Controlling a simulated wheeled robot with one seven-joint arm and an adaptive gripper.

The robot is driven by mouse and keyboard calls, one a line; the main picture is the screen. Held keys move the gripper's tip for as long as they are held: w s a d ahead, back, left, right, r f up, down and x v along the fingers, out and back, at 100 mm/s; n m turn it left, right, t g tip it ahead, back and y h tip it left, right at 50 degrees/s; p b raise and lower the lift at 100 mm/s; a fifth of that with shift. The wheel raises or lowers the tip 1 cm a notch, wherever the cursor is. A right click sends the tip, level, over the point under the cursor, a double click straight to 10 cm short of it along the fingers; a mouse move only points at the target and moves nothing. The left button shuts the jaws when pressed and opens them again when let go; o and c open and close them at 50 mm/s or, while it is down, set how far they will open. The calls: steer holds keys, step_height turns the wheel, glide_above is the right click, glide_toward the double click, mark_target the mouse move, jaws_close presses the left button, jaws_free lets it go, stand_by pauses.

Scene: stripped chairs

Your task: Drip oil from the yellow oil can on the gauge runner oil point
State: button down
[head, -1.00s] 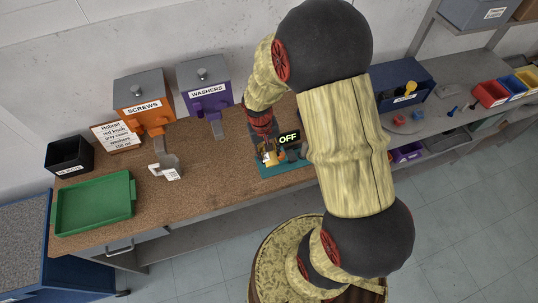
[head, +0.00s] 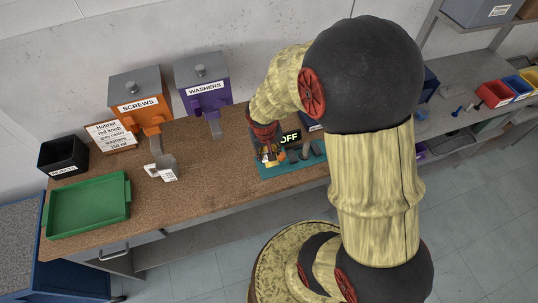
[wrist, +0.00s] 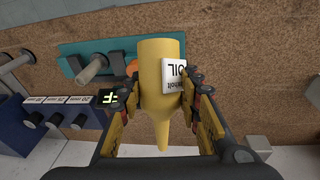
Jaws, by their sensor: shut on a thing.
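My gripper (wrist: 163,88) is shut on the yellow oil can (wrist: 160,60), which has a white label reading OIL. In the wrist view the can's narrow spout points toward the bottom of the picture. In the head view the gripper and can are small, at the left end of a teal base (head: 315,165) on the bench. The teal base also shows in the wrist view (wrist: 75,58), with a grey rod-like part (wrist: 92,68) on it. A dark display (head: 290,138) reading OFF stands by it. I cannot make out the runner's oil point.
The brown bench (head: 215,175) is clear between the base and a grey-white scoop-like cup (head: 164,167). Orange screws (head: 138,98) and purple washers (head: 205,97) dispensers stand behind. A green tray (head: 88,205) lies left. A dark blue block with labelled pegs (wrist: 45,120) is near in the wrist view.

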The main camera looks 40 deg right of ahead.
steer(key=shift+w+f+t+h+b, duration=0.15)
steer(key=shift+t+b, duration=0.5)
steer(key=shift+b, duration=1.15)
steer(key=shift+s+f+t+h+b, duration=0.2)
steer(key=shift+t+b, duration=0.45)
steer(key=shift+b, duration=1.15)
steer(key=shift+r+b, duration=0.3)
steer(key=shift+b, duration=0.4)
steer(key=shift+f+t+b, duration=0.2)
steer(key=shift+t+b, duration=0.2)
steer(key=shift+b, duration=0.3)
steer(key=t+b, duration=0.1)
steer(key=b, duration=0.2)
steer(key=shift+w+h+b, duration=0.2)
steer(key=shift+h+b, duration=0.1)
steer(key=shift+h, duration=0.05)
steer(key=t+b, duration=0.2)
steer(key=b, duration=0.9)
steer(key=shift+w+t+h, duration=0.15)
steer(key=shift+t+h, duration=0.15)
steer(key=shift+h, duration=0.1)
steer(key=b, duration=0.3)
steer(key=shift+t, duration=0.3)
steer(key=shift+r+b, duration=0.1)
steer(key=shift+b, duration=0.3)
steer(key=shift+d, duration=0.1)
